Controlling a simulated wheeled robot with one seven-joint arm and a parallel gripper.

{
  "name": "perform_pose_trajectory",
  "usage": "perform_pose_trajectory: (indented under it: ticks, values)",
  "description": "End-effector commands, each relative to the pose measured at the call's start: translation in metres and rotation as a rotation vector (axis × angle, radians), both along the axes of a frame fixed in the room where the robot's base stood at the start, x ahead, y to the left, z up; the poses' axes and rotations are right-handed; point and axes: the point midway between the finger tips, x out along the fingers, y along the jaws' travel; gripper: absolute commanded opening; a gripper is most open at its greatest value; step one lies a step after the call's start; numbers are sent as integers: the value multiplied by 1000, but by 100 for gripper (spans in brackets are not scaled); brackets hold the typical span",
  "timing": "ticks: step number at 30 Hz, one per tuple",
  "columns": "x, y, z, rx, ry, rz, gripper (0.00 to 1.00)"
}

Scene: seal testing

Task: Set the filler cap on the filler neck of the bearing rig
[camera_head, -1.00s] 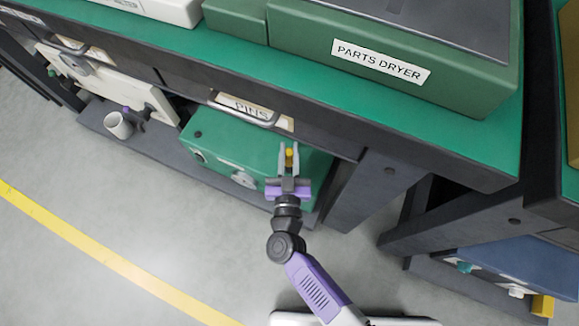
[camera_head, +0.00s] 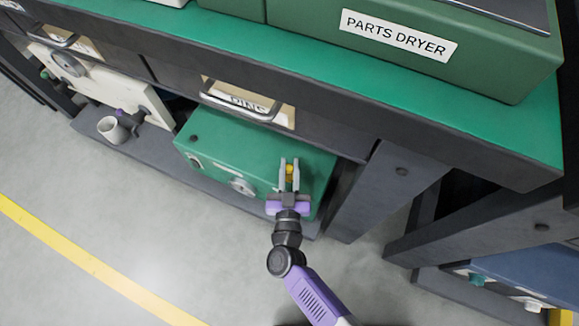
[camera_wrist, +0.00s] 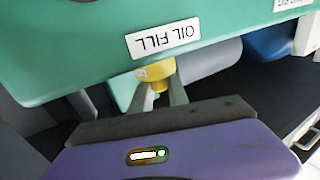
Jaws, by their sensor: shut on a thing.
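A green box-shaped unit (camera_head: 225,140) stands on the low shelf under the bench; I take it to be the bearing rig. In the wrist view its green face (camera_wrist: 80,45) carries an upside-down OIL FILL label (camera_wrist: 163,38). My gripper (camera_head: 289,163) is over the right part of the green unit. It is shut on a small yellow cap (camera_head: 290,170). In the wrist view the cap (camera_wrist: 156,74) is between the fingers, just below the label. I cannot tell whether it touches the unit. I cannot make out the filler neck.
The bench top with the parts dryer (camera_head: 430,50) and a PINS drawer (camera_head: 240,101) overhang the shelf. A bench leg (camera_head: 375,190) stands right of the green unit. The floor (camera_head: 180,240) in front is clear.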

Motion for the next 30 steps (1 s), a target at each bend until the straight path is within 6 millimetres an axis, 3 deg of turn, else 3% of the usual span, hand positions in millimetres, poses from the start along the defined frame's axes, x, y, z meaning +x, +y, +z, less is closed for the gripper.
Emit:
perform_pose_trajectory:
  ticks: [2,3,6,18,23,30]
  values:
    - [0,0,-3,-1,0,0,0]
    - [0,0,-3,0,0,0,22]
    - [0,0,-2,0,0,0,42]
    - [0,0,3,1,0,0,42]
    - [-22,-1,3,-2,3,2,42]
    - [-73,-3,3,-2,3,2,42]
